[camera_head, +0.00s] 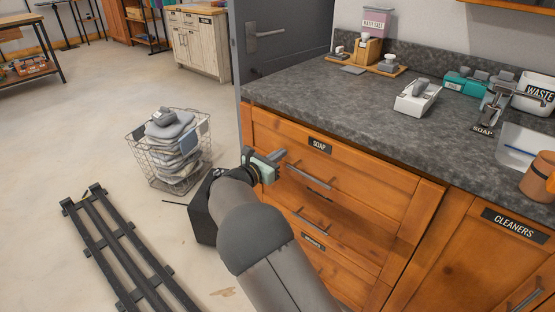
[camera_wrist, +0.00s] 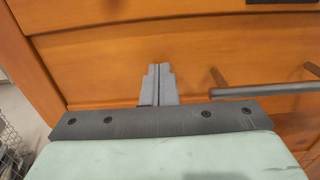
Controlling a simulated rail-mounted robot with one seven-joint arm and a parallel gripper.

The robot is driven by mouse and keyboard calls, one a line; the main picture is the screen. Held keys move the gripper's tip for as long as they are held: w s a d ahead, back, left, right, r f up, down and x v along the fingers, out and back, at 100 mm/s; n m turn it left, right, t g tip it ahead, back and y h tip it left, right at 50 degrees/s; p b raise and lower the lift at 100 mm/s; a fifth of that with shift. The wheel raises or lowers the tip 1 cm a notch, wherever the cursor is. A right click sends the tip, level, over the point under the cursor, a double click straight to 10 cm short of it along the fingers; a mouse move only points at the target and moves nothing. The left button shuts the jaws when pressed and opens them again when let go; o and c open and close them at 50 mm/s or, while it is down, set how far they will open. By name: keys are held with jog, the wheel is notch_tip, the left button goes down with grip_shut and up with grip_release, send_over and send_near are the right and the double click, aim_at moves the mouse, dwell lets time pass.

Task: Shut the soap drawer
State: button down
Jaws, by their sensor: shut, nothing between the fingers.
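The soap drawer (camera_head: 285,140) is the top drawer of the orange wooden cabinet, with a dark SOAP label (camera_head: 319,145) and a grey bar handle (camera_head: 309,178). Its right edge seems to stand out a little from the cabinet; how far is hard to tell. My gripper (camera_head: 279,156) is at the left part of the drawer front, left of the handle. In the wrist view my shut, empty fingers (camera_wrist: 158,72) point at the wooden front (camera_wrist: 110,60), with the handle (camera_wrist: 265,90) to their right. Whether the fingertips touch the wood cannot be told.
A grey stone countertop (camera_head: 330,100) above holds a soap dispenser (camera_head: 418,97), a teal box (camera_head: 463,84) and a waste bin (camera_head: 536,92). More drawers lie below; a cleaners cupboard (camera_head: 500,255) is at right. A wire basket of towels (camera_head: 150,165) stands on the floor at left.

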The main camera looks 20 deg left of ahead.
aim_at(287, 148)
jog(key=x, duration=0.3)
jog(key=shift+w, duration=0.2)
jog(key=shift+w+d+r, duration=0.1)
jog(key=shift+w, duration=0.05)
jog(key=shift+w+d+r, duration=0.1)
jog(key=shift+r, duration=0.05)
jog(key=p+v, duration=0.2)
jog(key=v, duration=1.2)
jog(key=shift+s+f, duration=0.2)
jog(key=shift+s, duration=0.1)
